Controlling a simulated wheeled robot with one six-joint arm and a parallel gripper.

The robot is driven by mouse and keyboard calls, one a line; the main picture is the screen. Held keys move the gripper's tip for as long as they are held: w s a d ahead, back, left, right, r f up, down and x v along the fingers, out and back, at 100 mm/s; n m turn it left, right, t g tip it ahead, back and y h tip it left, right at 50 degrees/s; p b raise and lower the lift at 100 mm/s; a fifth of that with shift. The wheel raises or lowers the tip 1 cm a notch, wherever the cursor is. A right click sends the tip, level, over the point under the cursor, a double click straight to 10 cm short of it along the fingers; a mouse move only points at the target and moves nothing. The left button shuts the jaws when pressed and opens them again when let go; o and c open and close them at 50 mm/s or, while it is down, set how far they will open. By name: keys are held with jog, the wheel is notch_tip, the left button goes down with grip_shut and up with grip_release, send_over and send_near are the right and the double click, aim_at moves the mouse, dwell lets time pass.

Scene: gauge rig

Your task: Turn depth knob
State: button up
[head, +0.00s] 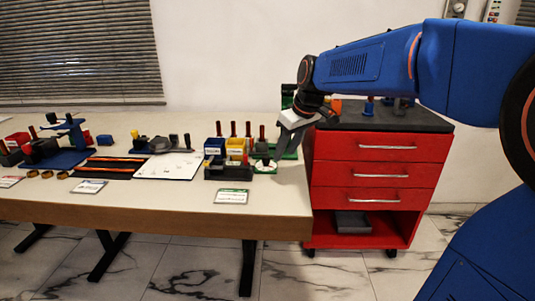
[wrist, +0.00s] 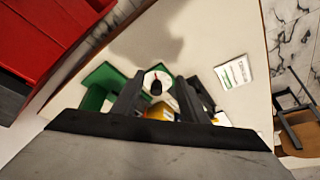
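The gauge dial (wrist: 164,76) is a white round face with a small red mark. A black knob (wrist: 156,87) shows at its front, between my fingers in the wrist view. I take it for the depth knob. My gripper (wrist: 160,82) has its two dark fingers apart, one on each side of the knob, with nothing held. I cannot tell whether the fingertips touch the knob. In the head view my gripper (head: 268,161) points down over the dial (head: 265,168) at the table's right end, by a green stand (head: 292,143). The knob is mostly hidden there.
Blue (head: 214,147) and yellow (head: 236,148) bins with red-handled tools stand just left of my gripper. A white label card (head: 231,196) lies at the table's front edge. A red drawer cabinet (head: 375,180) stands to the right.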

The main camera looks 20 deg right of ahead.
send_over(266, 156)
jog(key=s+d, duration=0.1)
jog(key=s, duration=0.2)
jog(key=shift+d, duration=0.2)
jog(key=x, duration=0.3)
jog(key=shift+w+a+f, duration=0.1)
jog(key=shift+w+a, duration=0.05)
jog(key=shift+w, duration=0.15)
jog(key=shift+x, duration=0.9)
grip_shut()
